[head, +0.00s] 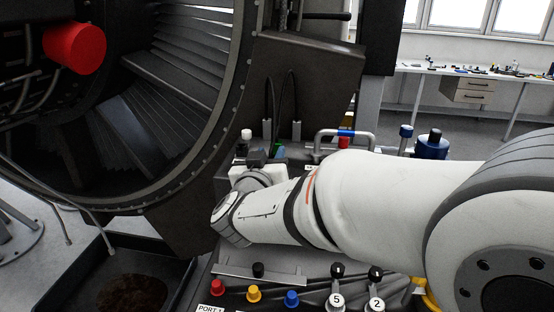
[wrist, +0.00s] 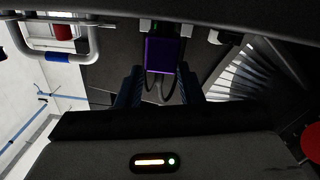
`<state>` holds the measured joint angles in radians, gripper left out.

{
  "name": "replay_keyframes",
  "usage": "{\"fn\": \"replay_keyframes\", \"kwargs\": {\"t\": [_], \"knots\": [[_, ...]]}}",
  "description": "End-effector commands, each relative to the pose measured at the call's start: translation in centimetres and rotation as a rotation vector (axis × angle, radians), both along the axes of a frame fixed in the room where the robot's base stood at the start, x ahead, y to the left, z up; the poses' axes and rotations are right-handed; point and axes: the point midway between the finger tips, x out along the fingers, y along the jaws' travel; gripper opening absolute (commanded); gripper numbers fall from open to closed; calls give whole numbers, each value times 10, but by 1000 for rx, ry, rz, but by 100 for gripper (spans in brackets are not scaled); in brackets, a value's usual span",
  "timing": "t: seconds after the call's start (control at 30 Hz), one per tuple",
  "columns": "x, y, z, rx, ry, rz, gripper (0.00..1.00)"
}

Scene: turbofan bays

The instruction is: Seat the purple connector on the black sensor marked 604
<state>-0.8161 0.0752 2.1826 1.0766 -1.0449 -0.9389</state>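The purple connector (wrist: 162,54) shows at the top middle of the wrist view, with a dark cable looping below it. My gripper (wrist: 160,76) has its two dark blue fingers spread wide, one to each side of the connector's lower end in the picture. Gaps show between fingers and connector, and I see no contact. In the head view my gripper (head: 256,158) is a small dark shape, partly hidden, beyond my white wrist. I cannot make out the purple connector there. No black sensor marked 604 can be read in either view.
A grey tube handle with a blue band (head: 346,133) stands right of my gripper. Two looped cables (head: 281,95) rise behind it. Red, yellow and blue knobs (head: 254,293) and black caps numbered 5 and 2 line the front. The large engine (head: 180,110) fills the left.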

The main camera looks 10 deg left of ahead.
Motion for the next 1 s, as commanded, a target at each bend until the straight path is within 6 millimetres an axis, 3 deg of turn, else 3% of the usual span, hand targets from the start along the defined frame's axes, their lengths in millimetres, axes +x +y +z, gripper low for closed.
{"fn": "replay_keyframes", "kwargs": {"t": [0.13,0.37,0.77,1.0], "knots": [[14,-1,1,0,0,0,34],[15,-1,1,1,-1,1,34],[15,-1,1,1,-1,1,2],[15,-1,1,1,-2,1,0]]}}
